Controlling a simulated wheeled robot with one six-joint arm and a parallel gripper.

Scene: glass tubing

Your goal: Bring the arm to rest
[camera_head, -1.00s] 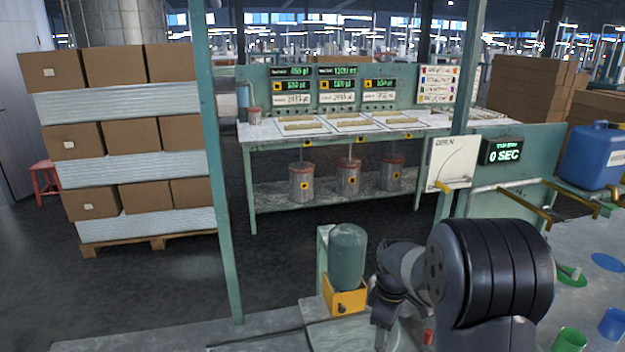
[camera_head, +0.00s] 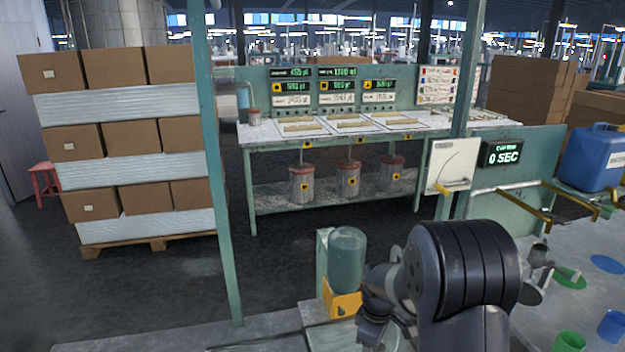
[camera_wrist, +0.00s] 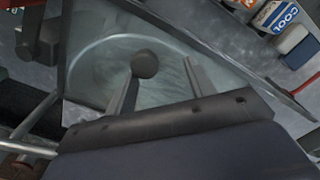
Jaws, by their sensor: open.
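My arm (camera_head: 465,270) fills the lower middle of the head view, bent in front of the bench, and my gripper cannot be made out there. In the wrist view my gripper (camera_wrist: 168,72) is open, its two fingers spread apart. A dark round knob (camera_wrist: 145,64) overlaps the left fingertip; I cannot tell whether they touch. Beyond the fingers is a greenish see-through surface (camera_wrist: 95,75) with a pale curved rim. Nothing is clearly held.
A green cylinder (camera_head: 347,257) in a yellow bracket (camera_head: 343,303) stands left of my arm. A metal tool (camera_head: 540,262), green cup (camera_head: 569,342) and blue cup (camera_head: 612,325) are on the right bench. A blue jug (camera_head: 592,158) stands behind. A green post (camera_head: 219,200) rises at left.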

